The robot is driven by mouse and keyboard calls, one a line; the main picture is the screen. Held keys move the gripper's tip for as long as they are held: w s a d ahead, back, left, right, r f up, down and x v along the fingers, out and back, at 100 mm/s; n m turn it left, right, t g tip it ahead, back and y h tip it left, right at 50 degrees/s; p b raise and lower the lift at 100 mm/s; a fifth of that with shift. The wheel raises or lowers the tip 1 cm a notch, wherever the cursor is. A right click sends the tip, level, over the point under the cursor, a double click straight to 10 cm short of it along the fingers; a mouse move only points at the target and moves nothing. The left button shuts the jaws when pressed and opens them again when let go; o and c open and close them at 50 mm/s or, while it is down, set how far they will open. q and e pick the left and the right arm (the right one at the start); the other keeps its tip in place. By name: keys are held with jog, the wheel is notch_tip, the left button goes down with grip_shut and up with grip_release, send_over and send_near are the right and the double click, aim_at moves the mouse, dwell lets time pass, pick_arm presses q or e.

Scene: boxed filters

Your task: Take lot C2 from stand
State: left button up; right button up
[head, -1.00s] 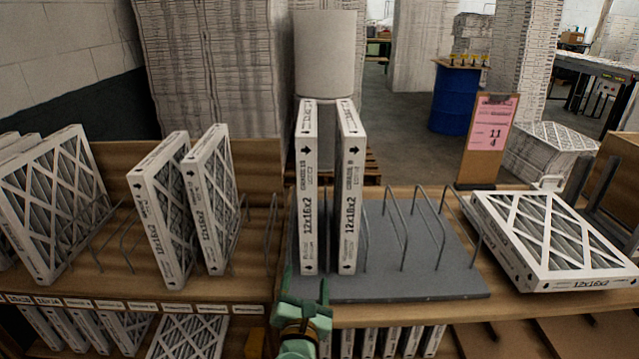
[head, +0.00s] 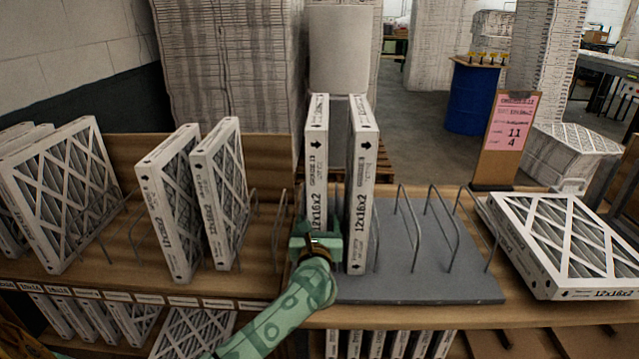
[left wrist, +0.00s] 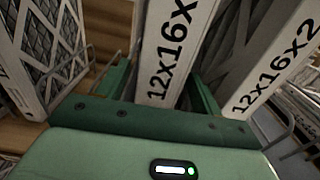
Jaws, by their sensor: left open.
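Two white-framed filters marked 12x16x2 stand upright on edge on the grey wire stand (head: 430,290): the left filter (head: 317,140) and the right filter (head: 361,180). Small print on their edges cannot be read surely as a lot. My left gripper (head: 318,238) is in front of the left filter and hides its lower front edge. In the left wrist view, its open jaws (left wrist: 160,88) lie either side of that left filter (left wrist: 172,40), apart from its faces as far as I can tell. The right filter (left wrist: 280,65) is just outside the right finger. My right gripper is out of sight.
More upright filters (head: 168,205) stand in a wooden rack at left. A filter (head: 570,245) lies flat at right. A clipboard with a pink card (head: 512,125) stands behind. The stand's right wire slots are empty. A grey cylinder (head: 340,48) is behind the filters.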

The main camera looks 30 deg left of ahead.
pick_arm(q)
jog(key=x, duration=0.2)
jog(key=b+x, duration=0.1)
jog(key=x, duration=0.1)
jog(key=shift+a+f, duration=0.1)
jog(key=shift+f, duration=0.15)
jog(key=shift+c, duration=0.3)
jog(key=c, duration=1.1)
